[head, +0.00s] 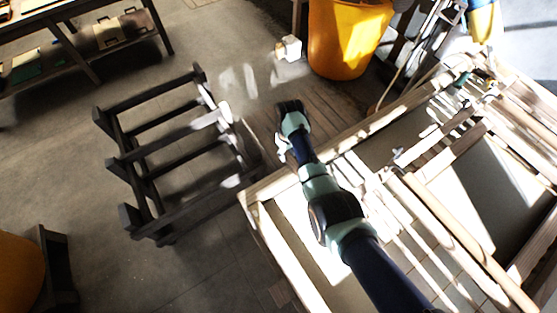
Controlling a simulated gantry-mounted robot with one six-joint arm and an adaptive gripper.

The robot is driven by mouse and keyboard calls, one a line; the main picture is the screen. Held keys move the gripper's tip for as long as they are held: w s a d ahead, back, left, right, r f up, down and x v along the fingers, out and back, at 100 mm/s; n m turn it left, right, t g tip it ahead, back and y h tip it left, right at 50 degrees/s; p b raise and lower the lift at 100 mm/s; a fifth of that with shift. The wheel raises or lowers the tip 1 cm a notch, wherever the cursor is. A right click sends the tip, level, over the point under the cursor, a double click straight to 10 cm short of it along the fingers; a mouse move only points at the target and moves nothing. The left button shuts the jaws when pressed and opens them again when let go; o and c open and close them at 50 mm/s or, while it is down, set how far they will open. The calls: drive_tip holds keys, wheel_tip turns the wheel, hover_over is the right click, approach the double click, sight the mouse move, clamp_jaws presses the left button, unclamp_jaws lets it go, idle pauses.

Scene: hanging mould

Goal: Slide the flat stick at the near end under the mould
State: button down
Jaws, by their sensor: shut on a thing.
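My arm reaches from the bottom edge up and left across the timber frame. Its wrist (293,119) is beyond the frame's left corner. A small pale part shows beside the wrist, but my gripper's fingers and anything between them cannot be made out. A framed pale panel (472,184), which may be the mould, lies at the right, half in hard shadow. Long wooden bars (470,240) run beside it. I cannot tell which of them, if any, is the flat stick, nor whether one is under the mould.
The timber frame (256,187) fills the right side, with several slats and bars across it. A dark slatted rack (160,210) stands on the floor left of my wrist. An orange tub (345,40) is behind. Open floor lies further left.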

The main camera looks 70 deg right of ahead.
drive_tip(key=s+d, duration=0.1)
drive_tip(key=d, duration=0.1)
drive_tip(key=s+d+b, duration=0.1)
drive_tip(key=s+d, duration=0.1)
idle(0.3)
drive_tip(key=c, duration=0.8)
unclamp_jaws()
drive_tip(key=shift+d, duration=0.15)
drive_tip(key=shift+c, duration=0.2)
wheel_tip(320, 180, up, 12)
